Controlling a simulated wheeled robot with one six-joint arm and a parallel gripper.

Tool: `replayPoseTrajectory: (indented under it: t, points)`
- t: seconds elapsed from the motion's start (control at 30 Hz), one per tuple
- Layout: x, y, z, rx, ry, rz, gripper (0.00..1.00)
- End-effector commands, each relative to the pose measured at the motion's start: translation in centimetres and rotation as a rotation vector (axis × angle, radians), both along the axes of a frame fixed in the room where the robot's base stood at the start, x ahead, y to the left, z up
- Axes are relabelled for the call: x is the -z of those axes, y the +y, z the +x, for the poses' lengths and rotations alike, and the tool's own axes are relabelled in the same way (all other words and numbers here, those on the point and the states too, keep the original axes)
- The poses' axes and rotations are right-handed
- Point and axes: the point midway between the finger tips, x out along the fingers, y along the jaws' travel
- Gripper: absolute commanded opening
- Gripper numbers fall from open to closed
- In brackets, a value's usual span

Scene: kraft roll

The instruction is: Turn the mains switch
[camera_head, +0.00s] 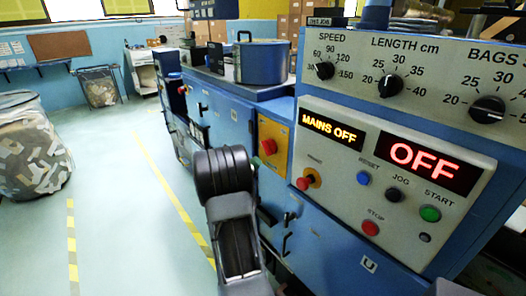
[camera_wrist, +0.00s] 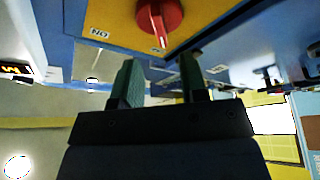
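The mains switch is a red rotary knob (camera_head: 268,147) on a yellow plate (camera_head: 274,130) on the blue machine's side. In the wrist view the red knob (camera_wrist: 160,16) sits at the top, with a pale mark on its handle and an upside-down "ON" label (camera_wrist: 99,33) to its left on the yellow plate. My gripper (camera_wrist: 160,62) is open and empty, its two greenish fingers apart just below the knob in that view, not around it. A display (camera_head: 331,129) reads "MAINS OFF".
The control panel (camera_head: 340,180) has dials, coloured buttons, a red knob on a small yellow plate (camera_head: 306,182) and a red "OFF" display (camera_head: 428,160). A blue pot (camera_head: 262,62) stands on the machine. The floor at left is clear up to a scrap-filled bag (camera_head: 32,150).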

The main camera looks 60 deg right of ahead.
Motion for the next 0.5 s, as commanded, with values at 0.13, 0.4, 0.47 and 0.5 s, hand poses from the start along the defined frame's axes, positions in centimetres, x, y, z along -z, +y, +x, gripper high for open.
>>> replayPoseTrajectory:
  t: [0.13, 0.4, 0.47, 0.5]
  points:
    - [-0.9, -2.7, -0.2, 0.003, -0.001, 0.000, 0.39]
    - [-1.7, -5.9, -0.2, -0.001, -0.001, -0.001, 0.39]
    - [-1.8, -6.2, -0.2, -0.001, -0.001, -0.001, 0.39]
    - [-1.9, -6.4, -0.2, -0.002, -0.001, 0.000, 0.39]
